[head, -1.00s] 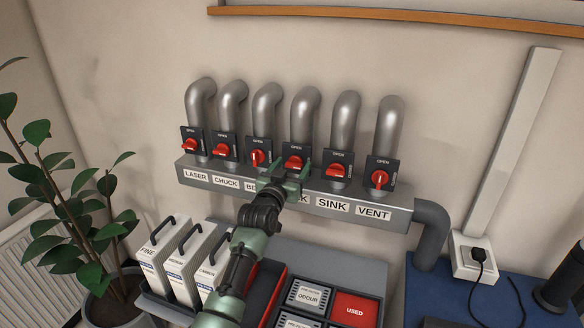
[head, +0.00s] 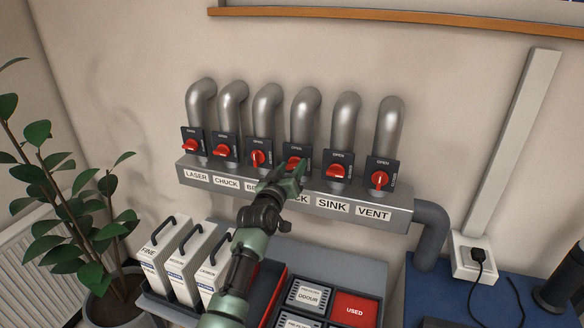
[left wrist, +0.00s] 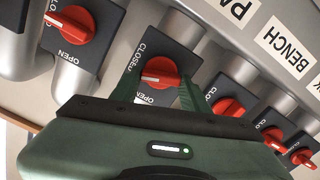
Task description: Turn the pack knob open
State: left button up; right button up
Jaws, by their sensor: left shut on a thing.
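The pack knob (head: 293,162) is a red handle on a dark square plate, fourth from the left in a row of valves on the wall manifold. My left gripper (head: 297,172) is at it and covers its lower part and most of its label. In the left wrist view the knob (left wrist: 162,70) sits between the two green fingers of the left gripper (left wrist: 160,82), which is shut on it. Its white mark points left there, to the CLOSED side of the plate; OPEN is printed below it. My right gripper is not in view.
The bench knob (head: 258,158) and the sink knob (head: 338,171) flank it closely. The grey manifold (head: 409,212) runs under the row, with metal pipes rising above.

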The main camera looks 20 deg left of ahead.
pick_arm(q)
jog(key=n+p, duration=0.1)
jog(key=n, duration=0.6)
jog(key=shift+a+f, duration=0.1)
jog(key=n+p, duration=0.1)
jog(key=n, duration=0.5)
jog(key=shift+f, duration=0.1)
jog(key=shift+n, duration=0.4)
jog(key=o, duration=1.4)
jog(key=shift+c, duration=0.2)
